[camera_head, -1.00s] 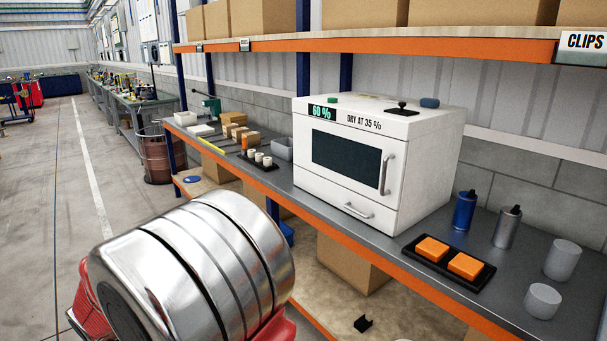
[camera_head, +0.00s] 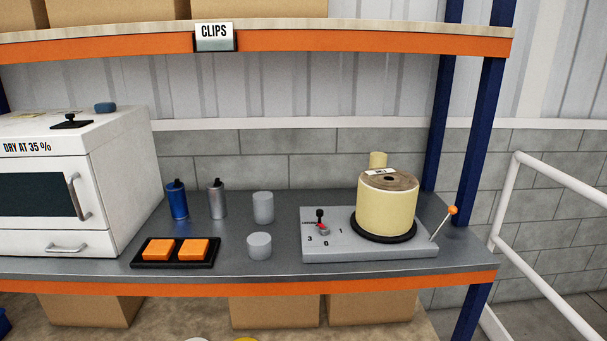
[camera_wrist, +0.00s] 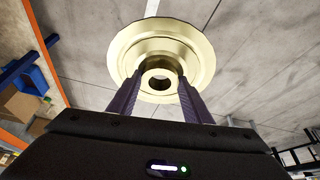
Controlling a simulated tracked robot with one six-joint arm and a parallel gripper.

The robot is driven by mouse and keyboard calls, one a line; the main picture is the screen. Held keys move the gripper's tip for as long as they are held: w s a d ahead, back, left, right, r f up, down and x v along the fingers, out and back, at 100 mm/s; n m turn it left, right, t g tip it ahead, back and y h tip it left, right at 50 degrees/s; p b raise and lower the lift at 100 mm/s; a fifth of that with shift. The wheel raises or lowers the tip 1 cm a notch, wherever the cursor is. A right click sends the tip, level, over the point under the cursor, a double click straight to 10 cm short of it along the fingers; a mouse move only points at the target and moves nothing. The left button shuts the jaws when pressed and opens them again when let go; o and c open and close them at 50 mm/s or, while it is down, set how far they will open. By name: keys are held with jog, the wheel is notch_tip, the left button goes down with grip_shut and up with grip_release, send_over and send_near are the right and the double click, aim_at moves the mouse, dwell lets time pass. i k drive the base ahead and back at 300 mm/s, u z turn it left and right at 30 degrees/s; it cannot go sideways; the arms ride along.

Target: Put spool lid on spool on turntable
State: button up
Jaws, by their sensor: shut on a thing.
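A pale yellow spool (camera_head: 387,212) stands upright on the round black turntable (camera_head: 356,233) of a grey base, at the right of the shelf in the head view. Its top is brownish, with a dark centre hole and a small white label. In the wrist view, my gripper (camera_wrist: 160,82) is shut on the hub of a cream, flanged spool lid (camera_wrist: 192,45). The lid's wide rim lies beyond the fingertips and faces away from the camera. The gripper and lid are outside the head view. The lid is over the floor, apart from the spool.
The grey base (camera_head: 318,254) carries a numbered switch and an orange-knobbed lever (camera_head: 441,223). Grey cylinders (camera_head: 260,246), bottles (camera_head: 178,200) and a black tray (camera_head: 140,261) are left. A blue post (camera_head: 481,140) and white railing (camera_head: 558,265) stand right.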

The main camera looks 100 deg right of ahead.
aim_at(388, 178)
jog(key=k, duration=1.6)
jog(key=z, duration=0.55)
jog(key=k, duration=0.7)
jog(key=z, duration=0.1)
